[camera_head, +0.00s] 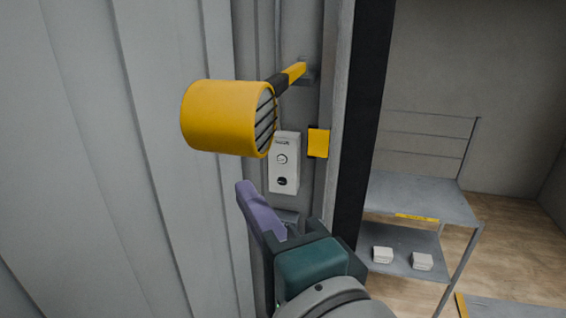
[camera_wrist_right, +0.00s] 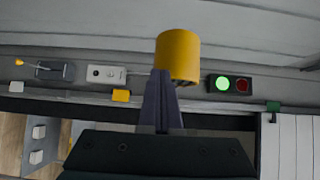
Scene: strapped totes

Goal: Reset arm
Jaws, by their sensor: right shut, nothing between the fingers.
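My right gripper (camera_head: 245,190) is in the lower middle of the head view, its purple fingers shut with nothing between them. It points up and left toward the grey wall, below a yellow lamp head (camera_head: 220,117). In the right wrist view the shut fingers (camera_wrist_right: 160,74) stand upright in the middle. The yellow lamp head (camera_wrist_right: 178,54) shows there just beyond the fingertips and partly behind them; I cannot tell the exact gap. My left gripper is in neither view.
A white button box (camera_head: 284,162) and a yellow block (camera_head: 318,142) are on the wall beside a dark post (camera_head: 362,120). A grey shelf rack (camera_head: 420,196) with two small white boxes stands right. The wrist view shows a signal box (camera_wrist_right: 230,84) lit green.

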